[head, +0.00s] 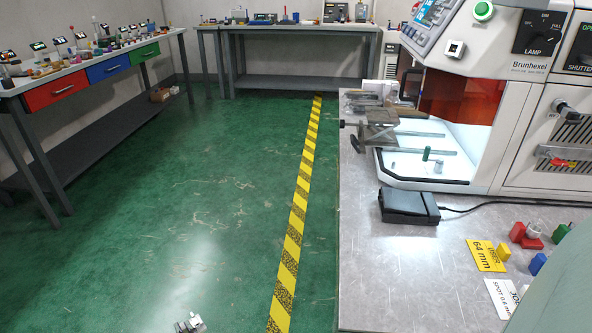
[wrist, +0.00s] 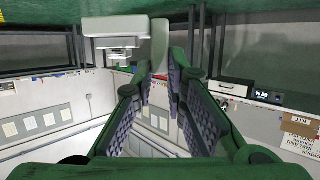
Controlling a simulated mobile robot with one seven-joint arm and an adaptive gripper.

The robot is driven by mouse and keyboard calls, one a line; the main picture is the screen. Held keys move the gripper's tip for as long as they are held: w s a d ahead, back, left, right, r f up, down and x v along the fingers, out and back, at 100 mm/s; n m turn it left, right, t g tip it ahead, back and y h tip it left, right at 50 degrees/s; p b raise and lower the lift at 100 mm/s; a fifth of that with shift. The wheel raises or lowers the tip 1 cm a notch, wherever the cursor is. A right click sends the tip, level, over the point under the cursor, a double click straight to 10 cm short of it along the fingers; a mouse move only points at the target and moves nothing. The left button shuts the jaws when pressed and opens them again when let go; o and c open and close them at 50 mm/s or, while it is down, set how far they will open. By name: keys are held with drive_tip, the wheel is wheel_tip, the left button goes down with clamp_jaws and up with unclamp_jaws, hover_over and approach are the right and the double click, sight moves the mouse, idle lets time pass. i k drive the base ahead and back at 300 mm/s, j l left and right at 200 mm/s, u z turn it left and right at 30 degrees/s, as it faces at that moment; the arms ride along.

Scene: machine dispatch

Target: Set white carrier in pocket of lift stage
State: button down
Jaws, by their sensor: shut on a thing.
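In the wrist view my gripper (wrist: 160,76) has green fingers with dark ribbed pads, closed on a white piece that I take for the white carrier (wrist: 160,45). The carrier juts out beyond the fingertips; its gripped part is partly hidden by the pads. In the head view the lift stage (head: 380,117) looks like a small grey metal platform with a side knob, at the left edge of the bright machine chamber. Its pocket is too small to make out. My gripper and the carrier do not clearly show in the head view, apart from the stage.
The grey bench (head: 390,285) holds a black pedal-like box (head: 408,206), yellow label (head: 486,255) and coloured blocks. The white machine (head: 535,115) has an orange shield above its chamber; a green peg (head: 426,153) stands inside.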

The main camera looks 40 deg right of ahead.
sight(377, 113)
drive_tip(key=i+j+u, duration=0.25)
drive_tip(key=u, duration=0.25)
drive_tip(key=i+j+u, duration=0.1)
drive_tip(key=i+u, duration=0.4)
drive_tip(key=i+z, duration=0.35)
drive_tip(key=i+j+z, duration=0.25)
drive_tip(key=i+z, duration=0.35)
drive_tip(key=z, duration=0.25)
drive_tip(key=i+z, duration=0.25)
drive_tip(key=z, duration=0.2)
drive_tip(key=i+j+z, duration=0.1)
drive_tip(key=z, duration=0.4)
drive_tip(key=i+j+z, duration=0.25)
drive_tip(key=z, duration=0.2)
drive_tip(key=i+j+z, duration=0.15)
drive_tip(key=z, duration=0.3)
drive_tip(key=k+j, duration=0.05)
